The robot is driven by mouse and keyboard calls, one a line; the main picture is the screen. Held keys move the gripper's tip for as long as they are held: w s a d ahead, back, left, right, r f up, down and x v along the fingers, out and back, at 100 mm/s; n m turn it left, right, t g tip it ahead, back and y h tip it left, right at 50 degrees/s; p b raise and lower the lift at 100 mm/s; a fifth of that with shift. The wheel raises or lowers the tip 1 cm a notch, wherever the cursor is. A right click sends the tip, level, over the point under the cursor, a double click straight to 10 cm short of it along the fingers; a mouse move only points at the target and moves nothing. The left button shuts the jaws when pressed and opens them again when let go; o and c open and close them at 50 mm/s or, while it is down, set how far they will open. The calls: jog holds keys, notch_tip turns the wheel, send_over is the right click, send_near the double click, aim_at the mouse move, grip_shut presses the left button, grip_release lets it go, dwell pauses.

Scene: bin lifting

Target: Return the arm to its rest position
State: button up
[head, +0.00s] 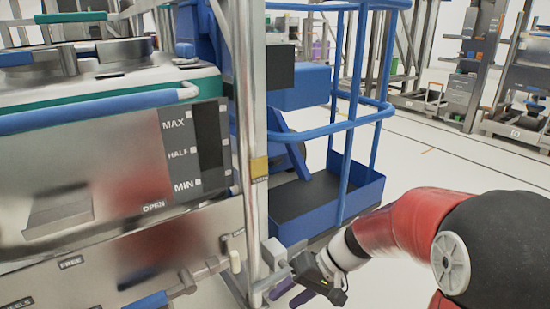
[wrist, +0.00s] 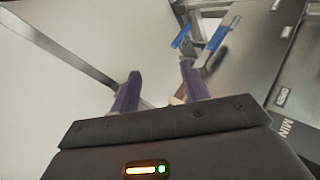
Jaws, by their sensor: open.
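My gripper (head: 288,292) is at the lower middle of the head view, at the end of my red and black arm. It is beside the lower right corner of a large metal bin machine (head: 100,190), close to its upright post. In the wrist view my gripper (wrist: 160,92) shows two purple fingers, spread apart with nothing between them. Pale floor and part of the machine lie beyond the fingertips. Blue handles (wrist: 215,38) on the machine show past the right finger. Whether the gripper touches the post cannot be told.
The machine has a blue bar (head: 95,110) and MAX, HALF and MIN labels. A blue railed platform (head: 325,195) stands behind the post, close to my arm. Racks (head: 475,65) stand at the back right. The white floor (head: 450,160) between is open.

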jog(key=s+d+r+m+t+h+p, duration=0.2)
jog(key=s+d+r+t+h, duration=0.4)
jog(key=s+d+r, duration=0.6)
jog(key=h, duration=0.2)
jog(key=shift+s+d+r+t+h, duration=0.15)
jog(key=shift+s+r+t+h, duration=0.1)
jog(key=shift+r+t+h, duration=0.05)
jog(key=shift+c, duration=0.2)
